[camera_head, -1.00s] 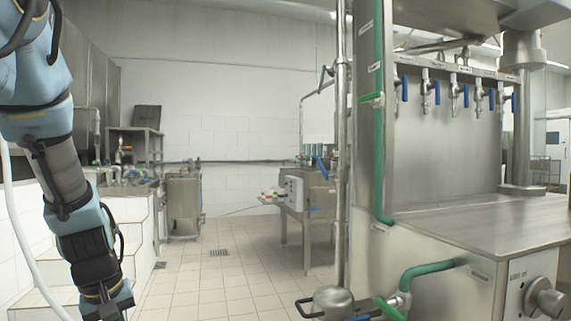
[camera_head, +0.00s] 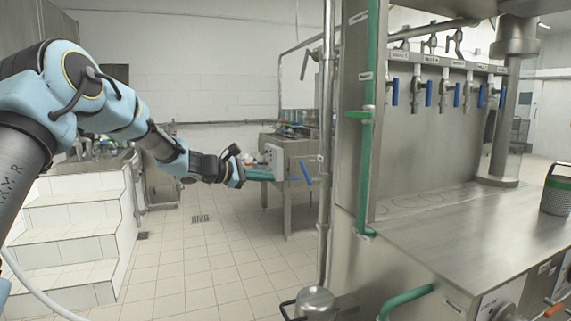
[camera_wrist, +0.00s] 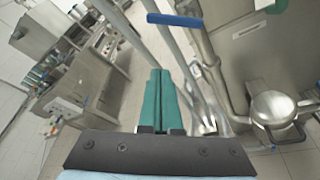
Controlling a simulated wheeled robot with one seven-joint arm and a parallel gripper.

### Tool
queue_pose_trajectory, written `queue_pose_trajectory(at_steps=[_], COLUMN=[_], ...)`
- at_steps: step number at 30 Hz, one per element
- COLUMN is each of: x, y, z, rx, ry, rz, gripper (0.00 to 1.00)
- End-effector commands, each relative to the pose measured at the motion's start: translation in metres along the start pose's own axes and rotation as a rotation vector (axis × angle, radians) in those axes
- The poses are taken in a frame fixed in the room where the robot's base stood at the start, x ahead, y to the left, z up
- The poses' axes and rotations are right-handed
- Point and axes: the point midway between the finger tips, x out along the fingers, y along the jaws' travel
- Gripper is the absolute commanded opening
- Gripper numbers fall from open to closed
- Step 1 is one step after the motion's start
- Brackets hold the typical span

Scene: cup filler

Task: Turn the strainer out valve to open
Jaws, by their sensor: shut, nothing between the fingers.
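A blue lever (camera_head: 306,172) sits at a steel pipe (camera_head: 325,120) left of the filler. In the wrist view a blue lever (camera_wrist: 175,19) on a metal valve is at the top, ahead of my gripper. I take these to be the strainer out valve, but I cannot read a label. My gripper (camera_head: 272,175) has green fingers. They point right toward the lever, and in the wrist view the fingers (camera_wrist: 159,75) lie together, shut and empty, apart from the lever. The strainer's round lid (camera_head: 315,298) stands low by the pipe; it also shows in the wrist view (camera_wrist: 273,108).
The steel filler counter (camera_head: 450,235) fills the right side, with several blue-handled taps (camera_head: 442,93) above. White steps (camera_head: 75,240) are at left. The tiled floor (camera_head: 215,260) between is clear.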

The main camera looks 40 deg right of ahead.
Motion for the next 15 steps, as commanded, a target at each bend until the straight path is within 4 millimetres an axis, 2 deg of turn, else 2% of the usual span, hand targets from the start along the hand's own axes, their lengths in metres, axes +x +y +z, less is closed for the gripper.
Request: queue_pose_trajectory(at_steps=[5, 15], x=[0.022, 0.084], y=[0.0, 0.0], z=[0.002, 0.002], rx=[-0.002, 0.0], ry=[-0.003, 0.0], rz=[-0.002, -0.002], gripper=[0.0, 0.0])
